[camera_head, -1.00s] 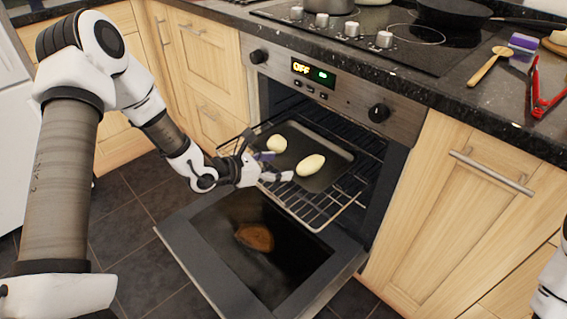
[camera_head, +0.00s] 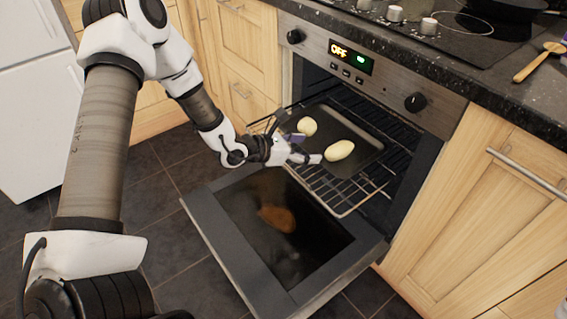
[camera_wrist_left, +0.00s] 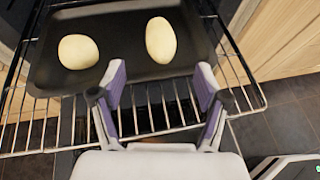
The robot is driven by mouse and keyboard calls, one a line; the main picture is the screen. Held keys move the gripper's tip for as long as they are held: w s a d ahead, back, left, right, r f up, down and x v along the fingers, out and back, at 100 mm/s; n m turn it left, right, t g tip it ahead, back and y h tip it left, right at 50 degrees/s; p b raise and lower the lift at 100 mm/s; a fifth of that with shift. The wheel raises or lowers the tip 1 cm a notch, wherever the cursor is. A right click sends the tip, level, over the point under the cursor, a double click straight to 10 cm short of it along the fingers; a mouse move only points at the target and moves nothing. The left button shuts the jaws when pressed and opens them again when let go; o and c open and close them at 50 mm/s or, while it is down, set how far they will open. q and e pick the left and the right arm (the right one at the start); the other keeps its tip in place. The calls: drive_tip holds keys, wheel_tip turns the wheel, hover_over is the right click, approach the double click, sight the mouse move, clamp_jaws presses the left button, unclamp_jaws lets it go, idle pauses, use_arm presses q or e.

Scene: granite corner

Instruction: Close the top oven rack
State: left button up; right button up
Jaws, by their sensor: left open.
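The top oven rack (camera_head: 346,205) is a wire shelf pulled partly out of the oven, over the lowered door. A dark baking tray (camera_head: 369,158) lies on it with two pale oval pieces, one (camera_head: 339,150) nearer my gripper and one (camera_head: 307,126) farther left. My left gripper (camera_head: 306,151) is at the rack's front left part. In the left wrist view, its two purple-padded fingers (camera_wrist_left: 160,88) are apart with nothing between them, over the front wires (camera_wrist_left: 143,120) near the tray edge. Whether they touch the rack is unclear.
The oven door (camera_head: 345,262) hangs open below the rack, with a brown patch on its glass. Wooden cabinets (camera_head: 470,220) flank the oven. The granite counter (camera_head: 470,97) above holds a hob and a wooden spoon (camera_head: 540,62). Dark floor tiles lie open at the left.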

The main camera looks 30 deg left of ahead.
use_arm(q)
drive_tip(key=c, duration=0.6)
drive_tip(key=shift+d+r+m, duration=0.25)
drive_tip(key=shift+r+m, duration=0.05)
drive_tip(key=shift+m, duration=0.3)
drive_tip(key=c, duration=0.5)
drive_tip(key=shift+s+d+r+m+h, duration=0.2)
drive_tip(key=shift+s+r+m+h, duration=0.05)
drive_tip(key=shift+s+m+h, duration=0.2)
drive_tip(key=shift+s+d+r+m+h, duration=0.15)
drive_tip(key=shift+s+r+m+h, duration=0.1)
drive_tip(key=shift+s+m+h, duration=0.15)
clamp_jaws()
drive_tip(key=s+a+f+n+t+y+p, duration=0.1)
drive_tip(key=s+a+f+n+t+y, duration=0.2)
drive_tip(key=s+a, duration=0.4)
drive_tip(key=s+a+f+n+t+p, duration=0.15)
drive_tip(key=s+a+f, duration=0.25)
drive_tip(key=s, duration=0.6)
drive_tip(key=r+b+x, duration=0.1)
drive_tip(key=b+x, duration=0.5)
drive_tip(key=x, duration=0.7)
drive_tip(key=shift+w+f+n, duration=0.35)
drive_tip(key=shift+w+n, duration=0.05)
drive_tip(key=shift+w, duration=0.05)
drive_tip(key=shift+g, duration=0.25)
